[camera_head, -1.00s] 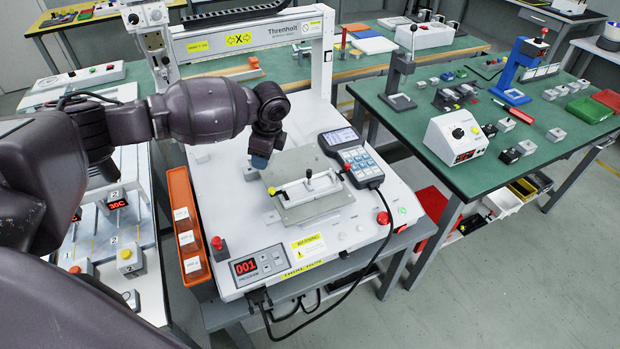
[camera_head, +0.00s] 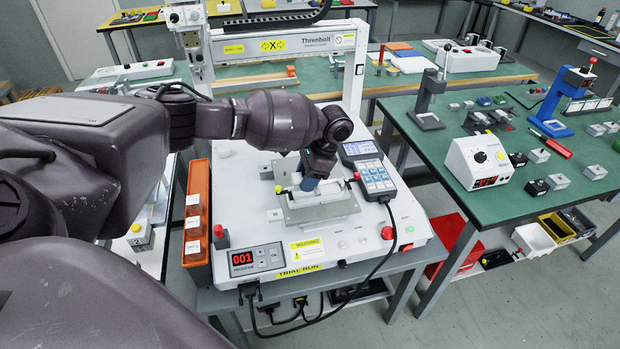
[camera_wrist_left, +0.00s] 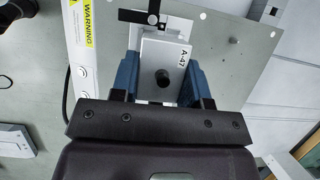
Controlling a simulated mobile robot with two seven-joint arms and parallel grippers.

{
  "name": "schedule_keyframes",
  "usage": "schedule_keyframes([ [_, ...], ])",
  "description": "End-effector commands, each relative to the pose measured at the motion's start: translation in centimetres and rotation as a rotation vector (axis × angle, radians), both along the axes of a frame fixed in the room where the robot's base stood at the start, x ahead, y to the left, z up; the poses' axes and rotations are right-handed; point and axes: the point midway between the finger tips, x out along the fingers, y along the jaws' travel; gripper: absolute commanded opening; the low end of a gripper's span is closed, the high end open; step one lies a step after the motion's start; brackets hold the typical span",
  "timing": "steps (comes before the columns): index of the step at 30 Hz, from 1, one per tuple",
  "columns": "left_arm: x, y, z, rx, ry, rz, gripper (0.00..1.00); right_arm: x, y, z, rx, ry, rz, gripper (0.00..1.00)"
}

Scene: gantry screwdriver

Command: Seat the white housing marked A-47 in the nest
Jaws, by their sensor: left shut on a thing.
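The white housing marked A-47 (camera_wrist_left: 152,55) sits between the two blue fingers of my left gripper (camera_head: 309,184) in the left wrist view. It has a dark round spot in its top face. My left gripper is shut on it, pointing down over the middle of the grey fixture plate (camera_head: 342,207). The plate also fills much of the left wrist view (camera_wrist_left: 235,60). The nest is largely hidden by the gripper and housing, and I cannot tell how deep the housing sits. A black clamp piece (camera_wrist_left: 151,18) lies at the housing's far end. My right gripper is not in view.
A keypad pendant (camera_head: 368,170) stands close to the plate's right. A red button (camera_head: 387,233) and a program display (camera_head: 250,260) are on the machine's front. The white gantry post (camera_head: 354,75) rises behind. An orange bin rack (camera_head: 196,215) is at the left.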

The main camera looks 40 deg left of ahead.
Motion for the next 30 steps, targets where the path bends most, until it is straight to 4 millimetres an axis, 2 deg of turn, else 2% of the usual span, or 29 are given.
schedule_keyframes([
  [14,0.0,0.0,-1.2,0.001,0.0,-0.001,0.0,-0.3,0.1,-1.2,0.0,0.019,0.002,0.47],
  [30,0.0,0.0,-1.3,0.0,-0.002,-0.002,0.0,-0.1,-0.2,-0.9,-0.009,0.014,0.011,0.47],
])
